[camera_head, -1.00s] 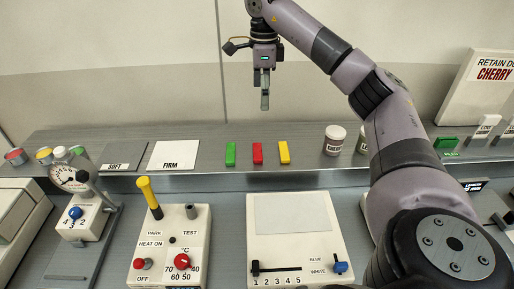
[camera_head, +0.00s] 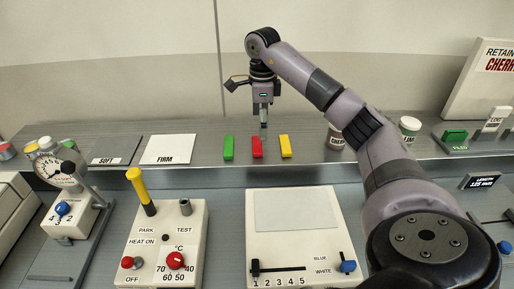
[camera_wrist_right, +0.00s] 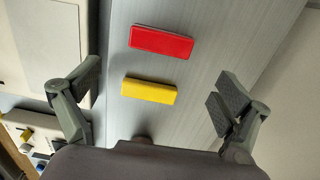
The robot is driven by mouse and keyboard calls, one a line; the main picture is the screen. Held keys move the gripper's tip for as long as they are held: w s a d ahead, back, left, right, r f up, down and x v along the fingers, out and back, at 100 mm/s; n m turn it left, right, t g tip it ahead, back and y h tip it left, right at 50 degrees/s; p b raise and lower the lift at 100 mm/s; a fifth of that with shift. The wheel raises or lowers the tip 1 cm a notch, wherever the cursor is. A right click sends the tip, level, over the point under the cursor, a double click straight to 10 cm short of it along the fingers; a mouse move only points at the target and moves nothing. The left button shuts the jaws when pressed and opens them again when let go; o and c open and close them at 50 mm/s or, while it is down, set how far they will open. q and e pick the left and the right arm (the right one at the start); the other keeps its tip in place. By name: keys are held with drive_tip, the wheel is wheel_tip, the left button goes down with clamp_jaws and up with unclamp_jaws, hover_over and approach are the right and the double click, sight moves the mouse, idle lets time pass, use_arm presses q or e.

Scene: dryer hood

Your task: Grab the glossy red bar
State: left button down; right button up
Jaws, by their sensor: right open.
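The glossy red bar (camera_head: 257,147) lies on the raised back shelf between a green bar (camera_head: 228,148) and a yellow bar (camera_head: 285,147). My right gripper (camera_head: 263,131) is just above and behind the red bar in the head view, its fingers pointing down. In the right wrist view the red bar (camera_wrist_right: 161,42) lies beyond the open fingertips, and the yellow bar (camera_wrist_right: 149,91) lies between the spread fingers (camera_wrist_right: 155,90). The right gripper is open and empty. My left gripper is not in view.
The FIRM plate (camera_head: 168,149) and SOFT plate (camera_head: 114,150) lie left of the bars. Control boxes (camera_head: 165,240) fill the lower front counter.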

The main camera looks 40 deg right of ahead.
sight(260, 144)
drive_tip(key=shift+f, duration=0.55)
drive_tip(key=f, duration=0.1)
drive_tip(key=f+p, duration=0.2)
drive_tip(key=f, duration=0.1)
drive_tip(key=shift+w+a, duration=0.15)
drive_tip(key=shift+a, duration=0.15)
drive_tip(key=shift+f, duration=0.6)
drive_tip(key=shift+c, duration=0.4)
drive_tip(key=c, duration=1.2)
drive_tip(key=shift+o, duration=0.2)
drive_tip(key=shift+r, duration=0.1)
